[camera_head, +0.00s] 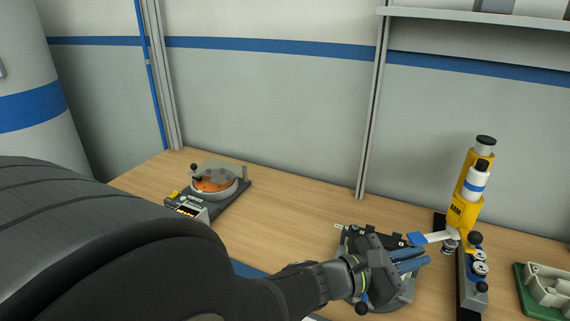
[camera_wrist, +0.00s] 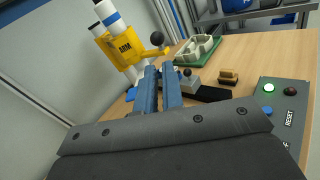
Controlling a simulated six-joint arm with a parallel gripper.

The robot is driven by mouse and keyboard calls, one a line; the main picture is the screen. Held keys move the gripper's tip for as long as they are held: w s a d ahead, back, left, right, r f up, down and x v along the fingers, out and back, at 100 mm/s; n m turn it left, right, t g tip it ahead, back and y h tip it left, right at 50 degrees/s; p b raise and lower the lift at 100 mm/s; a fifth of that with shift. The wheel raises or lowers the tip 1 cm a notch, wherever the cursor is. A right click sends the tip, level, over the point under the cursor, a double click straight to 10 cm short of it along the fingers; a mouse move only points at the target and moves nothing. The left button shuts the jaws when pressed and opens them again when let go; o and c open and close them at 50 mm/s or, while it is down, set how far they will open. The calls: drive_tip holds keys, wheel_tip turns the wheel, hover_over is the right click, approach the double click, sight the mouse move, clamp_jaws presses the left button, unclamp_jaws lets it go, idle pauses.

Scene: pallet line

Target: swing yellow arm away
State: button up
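The yellow arm (camera_head: 464,213), marked ARM, stands at the right of the bench with white and blue bands and a black top. It also shows at upper left in the wrist view (camera_wrist: 124,46). A black ball knob (camera_head: 475,238) sits on a short yellow piece at its foot; the knob is just beyond my fingertips in the wrist view (camera_wrist: 157,38). A pale bar with a blue end (camera_head: 418,239) reaches left from the foot. My gripper (camera_head: 424,256) points right towards it, apart from the knob. Its blue fingers (camera_wrist: 159,68) lie nearly together, with nothing visible between them.
A fixture (camera_head: 404,294) lies below my gripper, partly hidden. A green tray (camera_head: 524,296) is at the far right. A device with an orange disc (camera_head: 214,184) stands at the left. A RESET button panel (camera_wrist: 284,110) shows at right. The bench middle is clear.

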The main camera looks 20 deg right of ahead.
drive_tip(key=d+r+m+g+y, duration=0.2)
drive_tip(key=w+d+r+m+g+y, duration=0.1)
drive_tip(key=d+r+m+g+y, duration=0.1)
drive_tip(key=g, duration=0.1)
drive_tip(key=shift+w+d+g, duration=0.15)
drive_tip(key=shift+d+g, duration=0.15)
drive_tip(key=shift+d, duration=0.1)
clamp_jaws()
drive_tip(key=w+r+t+y, duration=0.1)
drive_tip(key=w+y, duration=0.5)
drive_tip(key=w, duration=0.1)
drive_tip(key=d+r+x, duration=0.1)
drive_tip(key=x, duration=1.1)
drive_tip(key=shift+d+t+y, duration=0.25)
drive_tip(key=shift+t+y, duration=0.05)
drive_tip(key=shift+r, duration=0.1)
drive_tip(key=s+d+n+t, duration=0.1)
drive_tip(key=s+d, duration=0.7)
drive_tip(key=s, duration=0.1)
drive_tip(key=shift+s+d, duration=0.3)
drive_tip(key=shift+d, duration=0.05)
drive_tip(key=shift+r, duration=0.1)
drive_tip(key=shift+h, duration=0.4)
